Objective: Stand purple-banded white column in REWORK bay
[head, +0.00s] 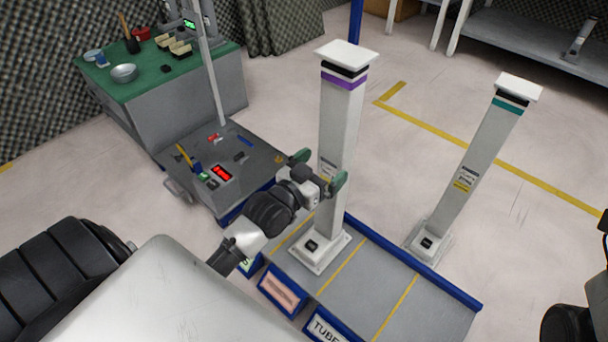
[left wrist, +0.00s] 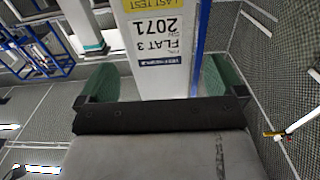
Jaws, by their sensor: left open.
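The white column with a purple band (head: 343,130) stands upright, its square base (head: 318,251) on the low grey platform (head: 385,270). The base is in the strip behind a pink front label, too blurred to read, and lies close to the yellow divider lines. My left gripper (head: 319,170) is open at the column's mid-height. In the left wrist view the column (left wrist: 160,70) shows between the green finger pads, with gaps at both sides; how deep it sits between them is unclear. My right gripper is not in view.
A teal-banded white column (head: 470,165) stands on the floor behind the platform's blue rim. A grey cart (head: 240,170) with tools is at the left, before a green-topped bench (head: 185,62). Beyond the teal-banded column, the floor is open up to a grey shelf (head: 530,40).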

